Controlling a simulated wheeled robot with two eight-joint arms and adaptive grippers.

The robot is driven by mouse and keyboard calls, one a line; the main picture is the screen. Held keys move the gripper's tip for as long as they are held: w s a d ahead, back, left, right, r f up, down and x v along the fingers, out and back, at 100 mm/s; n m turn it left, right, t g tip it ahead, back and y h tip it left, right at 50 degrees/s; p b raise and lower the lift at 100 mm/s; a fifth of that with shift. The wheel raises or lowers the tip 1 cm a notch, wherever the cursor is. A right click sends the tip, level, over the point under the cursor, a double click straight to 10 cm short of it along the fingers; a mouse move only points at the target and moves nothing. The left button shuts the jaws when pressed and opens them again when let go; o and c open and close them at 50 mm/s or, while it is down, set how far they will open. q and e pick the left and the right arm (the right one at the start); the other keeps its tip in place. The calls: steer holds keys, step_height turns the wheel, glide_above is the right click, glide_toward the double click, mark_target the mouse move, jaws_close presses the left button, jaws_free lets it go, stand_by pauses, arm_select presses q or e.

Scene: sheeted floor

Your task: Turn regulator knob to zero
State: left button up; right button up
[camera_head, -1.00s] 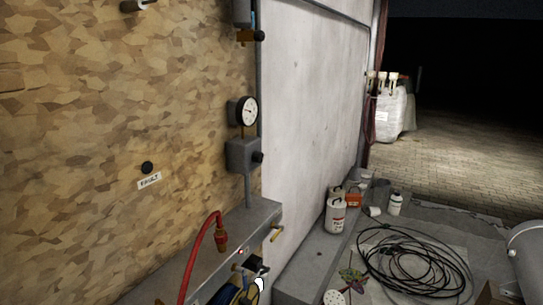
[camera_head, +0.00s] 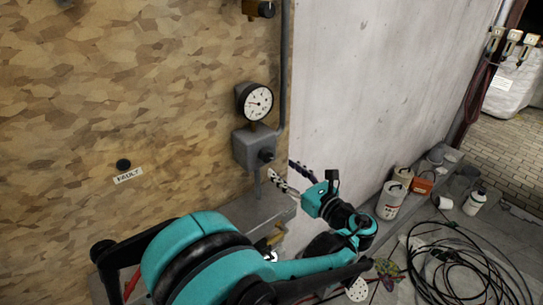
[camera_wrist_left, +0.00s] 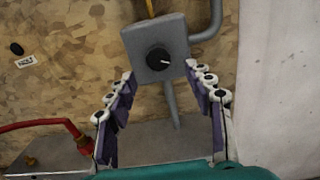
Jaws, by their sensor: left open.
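The regulator is a grey box (camera_head: 243,148) on the wall with a small black knob (camera_head: 267,155) on its front. A round white gauge (camera_head: 257,102) sits above it. My left gripper (camera_head: 283,168) is open and empty, pointing at the knob from the lower right in the head view. In the left wrist view the box (camera_wrist_left: 144,72) is ahead, and the knob (camera_wrist_left: 159,60) with a light pointer mark lies around the space between the open fingertips (camera_wrist_left: 159,72). I see no contact with the knob. My right gripper is not in view.
A grey ledge (camera_wrist_left: 150,143) runs below the regulator, with a red hose (camera_wrist_left: 45,125) at left. A grey pipe (camera_head: 284,65) runs up beside the gauge. Canisters (camera_head: 391,200) and coiled black cable (camera_head: 455,270) lie at right.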

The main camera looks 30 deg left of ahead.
mark_target(269, 159)
arm_select(q)
steer(key=x, duration=0.6)
steer(key=shift+a+b, duration=0.25)
steer(key=shift+b, duration=0.1)
steer(key=c, duration=1.2)
